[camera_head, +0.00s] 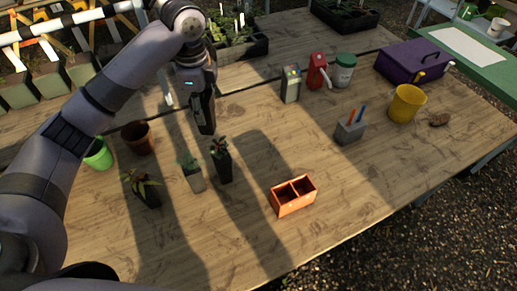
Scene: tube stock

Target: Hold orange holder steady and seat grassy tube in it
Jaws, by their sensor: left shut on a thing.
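The orange holder (293,206) stands on the wooden table near its front edge, with two open compartments that look empty. No gripper touches it. My left gripper (203,106) is above the table, behind and left of the holder, pointing down. It is shut on a dark, tube-like thing that I cannot clearly tell from the fingers; no grass shows on it. Three planted tubes stand below: a black one with spiky leaves (147,194), a grey one with low greenery (193,180) and a black leafy one (222,168). My right gripper is not in view.
A green pot (99,156) and a brown pot (138,140) stand at left. Behind are a red can (317,75), a white-green tub (343,74), a grey pen block (349,132), a yellow bucket (406,106) and a purple box (411,62). Table around the holder is clear.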

